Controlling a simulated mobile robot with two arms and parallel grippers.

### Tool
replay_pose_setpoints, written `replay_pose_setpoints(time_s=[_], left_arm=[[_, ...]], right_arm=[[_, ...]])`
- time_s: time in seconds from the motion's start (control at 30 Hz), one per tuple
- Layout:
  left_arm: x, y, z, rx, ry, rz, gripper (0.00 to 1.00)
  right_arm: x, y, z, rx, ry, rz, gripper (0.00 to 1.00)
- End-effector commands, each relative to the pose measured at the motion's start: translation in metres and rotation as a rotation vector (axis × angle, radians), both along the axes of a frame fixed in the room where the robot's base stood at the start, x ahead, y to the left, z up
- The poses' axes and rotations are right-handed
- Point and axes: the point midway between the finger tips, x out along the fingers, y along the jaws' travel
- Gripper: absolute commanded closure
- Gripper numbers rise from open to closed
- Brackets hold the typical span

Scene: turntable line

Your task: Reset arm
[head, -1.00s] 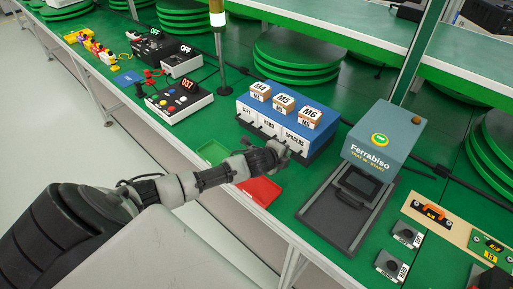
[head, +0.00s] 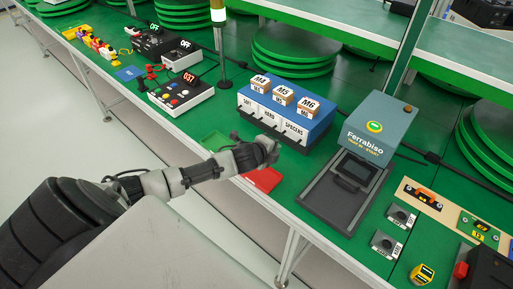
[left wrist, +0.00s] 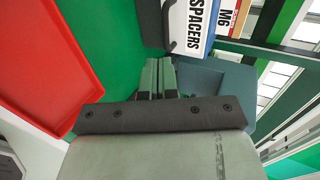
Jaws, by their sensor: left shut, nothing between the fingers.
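My left arm comes in from the left in the head view, and its gripper (head: 268,150) hangs above the front of the green bench, in front of the blue drawer unit. In the left wrist view the two fingers (left wrist: 159,75) are together with nothing between them. The blue drawer unit (head: 317,133) has drawers marked SOFT, HARD and SPACERS, with boxes marked M4, M5 and M6 on top. A red tray (head: 262,181) lies just below the gripper and shows at the left of the left wrist view (left wrist: 45,70). My right gripper is not in view.
A grey Ferrabiso machine (head: 378,132) stands right of the drawer unit. A green tray (head: 215,140) lies partly behind my arm. A control box with buttons (head: 181,98) stands further left. Small switch boxes (head: 402,217) and a yellow part (head: 423,273) are at the right front.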

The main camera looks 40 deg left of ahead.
Motion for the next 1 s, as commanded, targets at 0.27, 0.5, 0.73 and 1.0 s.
replay_pose_setpoints(time_s=[0.27, 0.5, 0.73, 1.0], left_arm=[[-0.043, 0.003, 0.02, 0.003, 0.003, -0.001, 1.0], [-0.068, 0.004, 0.034, 0.001, 0.003, 0.0, 1.0], [-0.073, 0.004, 0.037, 0.001, 0.002, 0.001, 1.0], [-0.117, -0.047, 0.015, -0.234, 0.129, 0.159, 1.0]], right_arm=[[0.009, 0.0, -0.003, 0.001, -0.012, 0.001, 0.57], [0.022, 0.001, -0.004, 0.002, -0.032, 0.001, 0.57], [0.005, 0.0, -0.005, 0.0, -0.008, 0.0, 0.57], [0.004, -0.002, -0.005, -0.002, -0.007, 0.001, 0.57]])
